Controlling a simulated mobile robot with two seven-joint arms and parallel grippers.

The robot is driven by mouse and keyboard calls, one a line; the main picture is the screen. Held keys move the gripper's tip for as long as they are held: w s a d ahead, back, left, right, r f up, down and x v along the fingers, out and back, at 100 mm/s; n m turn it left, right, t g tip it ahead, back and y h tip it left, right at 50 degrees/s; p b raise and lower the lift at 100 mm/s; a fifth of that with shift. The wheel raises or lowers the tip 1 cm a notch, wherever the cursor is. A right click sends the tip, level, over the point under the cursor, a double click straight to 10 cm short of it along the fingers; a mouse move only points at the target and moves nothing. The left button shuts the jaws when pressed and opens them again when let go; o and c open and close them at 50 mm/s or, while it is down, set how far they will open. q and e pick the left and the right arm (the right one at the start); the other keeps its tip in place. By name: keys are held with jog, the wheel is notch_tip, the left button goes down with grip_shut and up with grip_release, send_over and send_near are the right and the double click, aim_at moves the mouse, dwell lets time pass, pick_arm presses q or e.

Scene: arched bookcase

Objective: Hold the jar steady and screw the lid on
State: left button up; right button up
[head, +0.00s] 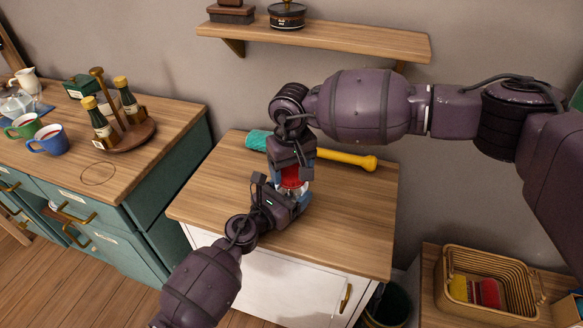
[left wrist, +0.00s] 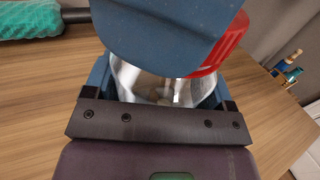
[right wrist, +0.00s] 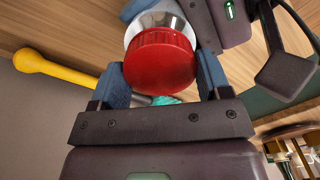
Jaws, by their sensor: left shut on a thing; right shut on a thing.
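A clear jar stands on the wooden cabinet top (head: 215,190). Its glass wall shows in the left wrist view (left wrist: 127,80). My left gripper (head: 297,196) is shut on the jar, with a blue finger on each side. The red ribbed lid (right wrist: 160,62) is at the jar's mouth; part of it also shows in the left wrist view (left wrist: 225,48). My right gripper (head: 291,174) comes down from above and is shut on the lid. Its blue finger hides much of the jar's upper part in the left wrist view. I cannot tell how far the lid is threaded.
A duster with teal head (head: 257,140) and yellow handle (head: 346,158) lies behind the jar. A wall shelf (head: 330,38) is above. A green counter with mugs (head: 48,140) and a bottle stand (head: 128,137) is left; a wicker basket (head: 490,262) is lower right.

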jog(key=m, duration=2.5)
jog(key=shift+m, duration=0.4)
jog(key=m, duration=0.8)
jog(key=shift+f, duration=0.1)
jog(key=m, duration=0.4)
jog(key=shift+m, duration=0.3)
jog(key=m, duration=0.5)
jog(key=o, duration=1)
